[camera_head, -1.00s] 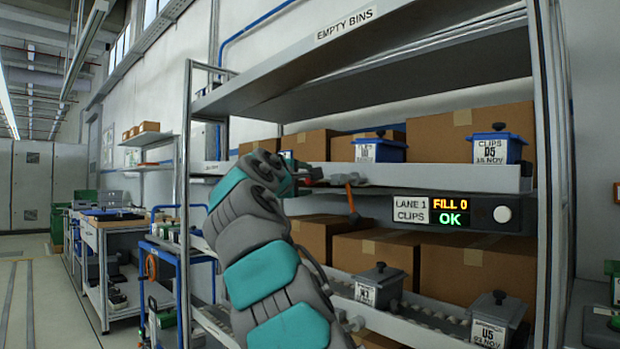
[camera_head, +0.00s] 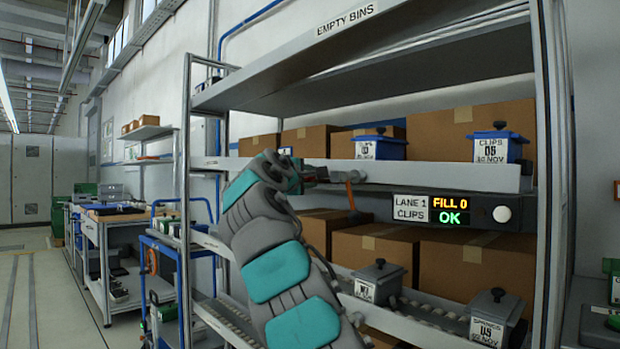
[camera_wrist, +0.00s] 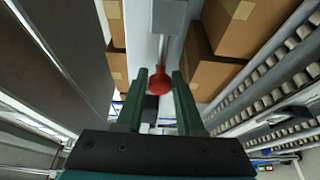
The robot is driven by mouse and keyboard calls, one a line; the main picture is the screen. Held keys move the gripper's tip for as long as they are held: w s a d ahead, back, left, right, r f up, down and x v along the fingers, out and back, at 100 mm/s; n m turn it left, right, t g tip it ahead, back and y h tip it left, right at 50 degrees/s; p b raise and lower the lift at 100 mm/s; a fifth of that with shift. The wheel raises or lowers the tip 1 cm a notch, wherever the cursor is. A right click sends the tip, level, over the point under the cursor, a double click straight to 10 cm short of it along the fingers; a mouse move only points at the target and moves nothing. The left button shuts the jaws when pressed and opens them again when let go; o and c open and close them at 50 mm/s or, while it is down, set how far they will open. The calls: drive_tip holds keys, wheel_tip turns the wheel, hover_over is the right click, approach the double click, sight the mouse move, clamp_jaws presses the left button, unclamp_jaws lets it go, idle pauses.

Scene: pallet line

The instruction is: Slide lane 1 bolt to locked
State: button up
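In the wrist view a red ball knob (camera_wrist: 160,82) sits on the end of a thin metal rod (camera_wrist: 163,50), which runs into a grey block (camera_wrist: 170,16). My gripper (camera_wrist: 160,84) is open, its two green fingers on either side of the knob with small gaps showing. In the head view my gripper (camera_head: 318,173) is at the front edge of the middle shelf, left of the lane 1 sign (camera_head: 410,208). The knob is small and unclear there. The lane 1 display (camera_head: 451,211) reads "FILL 0" and "OK".
An orange strip (camera_head: 350,196) hangs just right of my gripper. Blue bins (camera_head: 380,149) and cardboard boxes (camera_head: 440,135) stand on the middle shelf. Grey bins (camera_head: 379,283) stand on the lower roller lane. A rack post (camera_head: 550,180) rises at the right. The aisle floor at left is clear.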

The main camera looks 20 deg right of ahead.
clamp_jaws()
idle(1.0)
